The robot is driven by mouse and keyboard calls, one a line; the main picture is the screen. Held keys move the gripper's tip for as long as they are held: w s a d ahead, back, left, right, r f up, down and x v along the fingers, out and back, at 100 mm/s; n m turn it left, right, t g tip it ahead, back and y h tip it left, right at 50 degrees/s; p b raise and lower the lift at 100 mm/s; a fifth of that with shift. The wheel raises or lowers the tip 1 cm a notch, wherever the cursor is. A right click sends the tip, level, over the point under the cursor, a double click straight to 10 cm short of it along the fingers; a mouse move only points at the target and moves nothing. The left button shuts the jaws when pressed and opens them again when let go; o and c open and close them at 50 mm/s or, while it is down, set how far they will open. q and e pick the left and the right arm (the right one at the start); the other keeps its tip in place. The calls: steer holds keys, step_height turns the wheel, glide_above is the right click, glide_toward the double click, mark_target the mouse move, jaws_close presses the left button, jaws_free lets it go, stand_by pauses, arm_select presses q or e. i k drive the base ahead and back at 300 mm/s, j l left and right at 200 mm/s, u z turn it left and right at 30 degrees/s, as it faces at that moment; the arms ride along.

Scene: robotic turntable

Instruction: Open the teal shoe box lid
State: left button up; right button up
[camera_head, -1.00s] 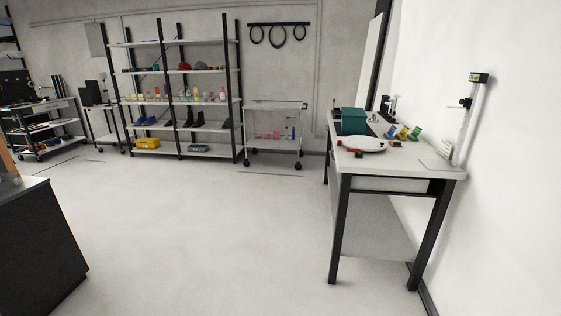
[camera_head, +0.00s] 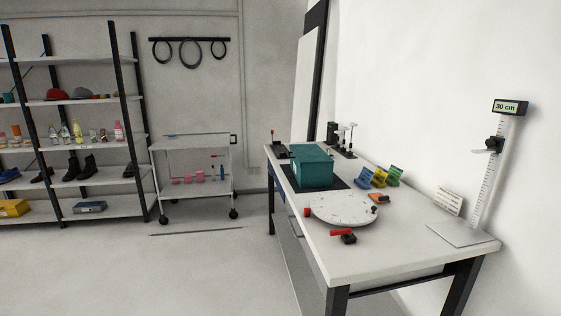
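The teal shoe box (camera_head: 313,168) sits on a dark mat (camera_head: 291,182) toward the far end of the white workbench (camera_head: 405,245). Its lid looks closed, with the top face level. The box stands behind the round white turntable (camera_head: 343,210). Neither of my grippers shows in the head view, and nothing touches the box.
A red-and-black tool (camera_head: 346,236) lies on the bench's near side. Coloured cards (camera_head: 380,177) and a height gauge (camera_head: 486,180) stand at the right. A white cart (camera_head: 193,170) and shelves (camera_head: 85,130) stand at the back left. The floor left of the bench is clear.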

mark_target(303, 153)
steer(key=i+j+z, duration=0.2)
steer(key=z, duration=0.25)
steer(key=i+j+z, duration=0.3)
steer(key=z, duration=0.15)
